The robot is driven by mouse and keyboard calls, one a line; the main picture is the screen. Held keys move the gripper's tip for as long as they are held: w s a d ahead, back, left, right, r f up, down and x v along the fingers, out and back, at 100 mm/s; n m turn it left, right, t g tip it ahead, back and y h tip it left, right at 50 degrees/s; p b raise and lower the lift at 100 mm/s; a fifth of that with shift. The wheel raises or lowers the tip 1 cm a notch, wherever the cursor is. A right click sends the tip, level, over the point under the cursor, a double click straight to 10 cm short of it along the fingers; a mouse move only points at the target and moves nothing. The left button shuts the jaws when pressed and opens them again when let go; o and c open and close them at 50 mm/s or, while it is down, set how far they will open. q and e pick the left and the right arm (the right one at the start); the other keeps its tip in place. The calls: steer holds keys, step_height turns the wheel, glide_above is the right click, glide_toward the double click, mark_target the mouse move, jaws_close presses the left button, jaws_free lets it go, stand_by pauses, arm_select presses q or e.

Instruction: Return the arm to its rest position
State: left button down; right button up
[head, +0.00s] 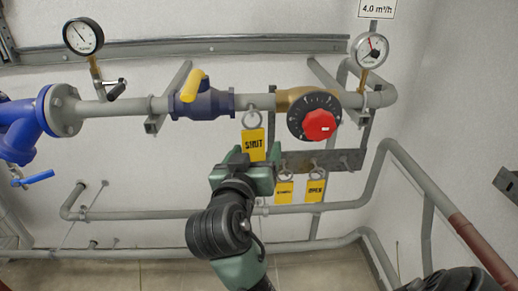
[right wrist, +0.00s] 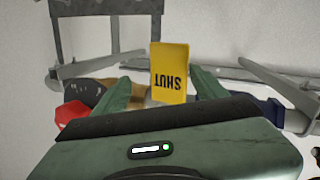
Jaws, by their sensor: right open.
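My right arm (head: 222,228) reaches up from the bottom middle of the head view. Its gripper (head: 253,156) is open in front of the wall piping, just under the valve. A yellow SHUT tag (head: 252,138) hangs from a ring on the pipe, right at the open fingers. In the right wrist view, the tag (right wrist: 170,66) shows between the two spread fingers, its lettering upside down. I see no finger closed on it. Its lower part is hidden by the gripper in the head view. My left gripper is not in view.
The blue valve with a yellow handle (head: 193,86) and the red knob (head: 318,125) on its dial are close above the gripper. Two yellow tags (head: 284,192) (head: 315,191) hang from a grey bracket (head: 322,160) on the right. Pipes run below; the floor in front looks free.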

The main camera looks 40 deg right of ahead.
steer(key=shift+s+a, duration=0.3)
steer(key=s+a+f+n+g+y, duration=0.2)
steer(key=s+f+n+y, duration=0.15)
steer(key=f, duration=0.75)
steer(key=s+a+f+n+g+y, duration=0.1)
steer(key=s+f+n+y, duration=0.2)
steer(key=f, duration=0.8)
steer(key=s+a+f+n+g+y, duration=0.1)
steer(key=s+a+f+g+y, duration=0.2)
steer(key=s+f, duration=0.45)
steer(key=s+a+f+n+g+y, duration=0.2)
steer(key=s+a+f+y, duration=0.2)
steer(key=s+f, duration=0.3)
step_height(320, 180, down, 26)
steer(key=s+g+b, duration=0.1)
steer(key=s, duration=0.1)
steer(key=s+d+f, duration=0.1)
steer(key=s+f, duration=0.7)
steer(key=s+d+f+g+b, duration=0.1)
steer(key=s+d+f, duration=0.1)
steer(key=s+f, duration=0.6)
steer(key=shift+s+d+f+h, duration=0.25)
steer(key=shift+s+f+h, duration=0.15)
steer(key=shift+f, duration=0.25)
